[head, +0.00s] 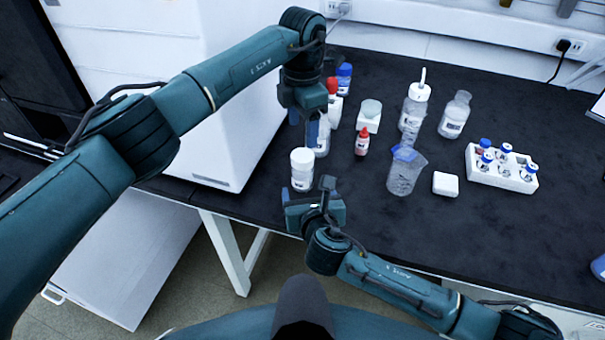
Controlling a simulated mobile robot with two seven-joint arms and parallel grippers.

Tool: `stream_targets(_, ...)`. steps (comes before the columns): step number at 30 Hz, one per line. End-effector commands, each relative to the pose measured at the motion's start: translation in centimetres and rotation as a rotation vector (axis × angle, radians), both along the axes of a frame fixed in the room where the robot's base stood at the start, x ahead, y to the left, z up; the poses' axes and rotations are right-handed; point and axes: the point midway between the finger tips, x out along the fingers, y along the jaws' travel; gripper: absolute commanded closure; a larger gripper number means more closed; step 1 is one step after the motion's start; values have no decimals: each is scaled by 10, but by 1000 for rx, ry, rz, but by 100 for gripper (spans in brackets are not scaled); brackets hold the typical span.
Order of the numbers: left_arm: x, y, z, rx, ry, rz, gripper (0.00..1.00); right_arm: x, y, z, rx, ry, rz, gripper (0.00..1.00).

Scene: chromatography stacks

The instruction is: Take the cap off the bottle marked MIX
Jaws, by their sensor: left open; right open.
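Several labelled bottles stand on the dark bench; the print is too small to tell which is marked MIX. A white-capped bottle (302,172) stands upright near the front edge. My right gripper (307,191) is open just in front of its base, and I cannot tell whether they touch. My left gripper (304,120) is open, pointing down, above and behind that bottle. It partly hides another bottle (322,142) and a red-topped bottle (334,103). A clear bottle (453,118) and a white-spouted wash bottle (411,117) stand farther right.
A small red dropper bottle (362,143), a pale-lidded jar (369,119), a beaker (403,178), a white block (445,184) and a white vial rack (500,175) stand to the right. A white cabinet (225,150) bounds the left.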

Motion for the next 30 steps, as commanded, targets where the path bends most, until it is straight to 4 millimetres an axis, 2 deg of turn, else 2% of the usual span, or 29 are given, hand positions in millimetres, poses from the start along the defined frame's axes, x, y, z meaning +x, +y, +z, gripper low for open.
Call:
stream_targets(1,0,0,0,-1,0,0,36,11,2,-3,0,-1,-2,24)
stream_targets(6,0,0,0,-1,0,0,36,37,6,-15,0,1,-1,24)
stream_targets(12,0,0,0,-3,1,0,36,54,9,-23,2,1,-1,24)
stream_targets(24,0,-1,0,-3,1,0,36,60,10,-25,3,0,0,24)
stream_targets(30,0,-1,0,-3,1,0,36,60,10,-25,2,1,0,40)
